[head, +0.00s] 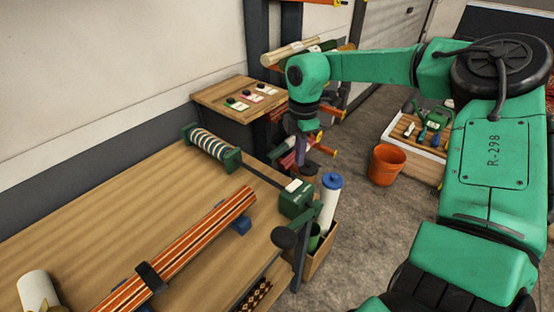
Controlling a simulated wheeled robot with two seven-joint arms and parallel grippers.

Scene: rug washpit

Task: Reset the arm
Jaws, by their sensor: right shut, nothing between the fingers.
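My right arm (370,66) is green and comes in from the right side, reaching across the picture to the upper middle. Its forearm ends in a wrist that points down. My right gripper (301,152) hangs below that wrist, beyond the far right edge of the wooden table (140,175). Its fingers are shut with nothing between them, though they are small and dark against the rack behind. My left gripper is not in view.
A striped roller (212,143) and a green box (297,199) stand on the table's right side.

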